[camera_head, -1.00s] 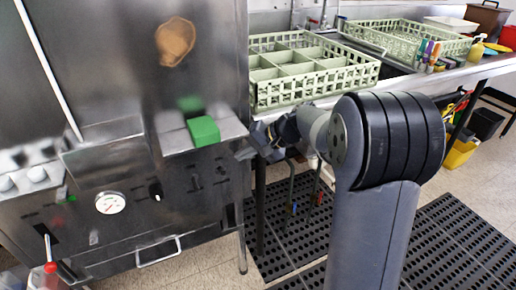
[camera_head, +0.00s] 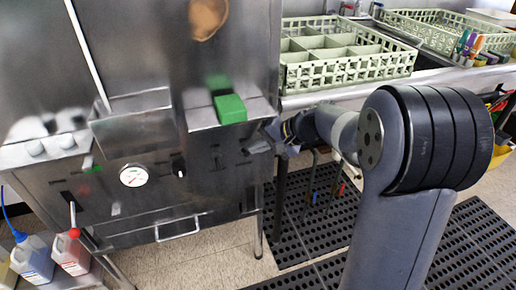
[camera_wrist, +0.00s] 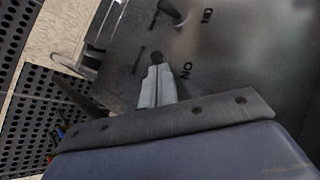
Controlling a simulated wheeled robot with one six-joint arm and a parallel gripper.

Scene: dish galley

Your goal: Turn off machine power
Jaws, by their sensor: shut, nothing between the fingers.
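The steel dish machine (camera_head: 100,200) fills the left of the head view. Its front panel carries a round white gauge (camera_head: 133,175), a black knob (camera_head: 179,166) and a small dark switch (camera_head: 218,161). My gripper (camera_head: 256,148) is beside the panel's right end, below a green block on the ledge. In the wrist view my gripper (camera_wrist: 157,70) is shut and empty. Its tips point at a small dark round control (camera_wrist: 157,56) beside an upside-down "ON" label; I cannot tell whether they touch. Another dark control (camera_wrist: 172,11) with a label is further up.
The green block (camera_head: 230,109) sits on the machine's ledge. Pale green dish racks (camera_head: 345,68) stand on the counter to the right. Bottles (camera_head: 70,255) stand at lower left. Black perforated mats (camera_head: 300,225) cover the floor. A bar handle (camera_head: 178,230) juts out below the panel.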

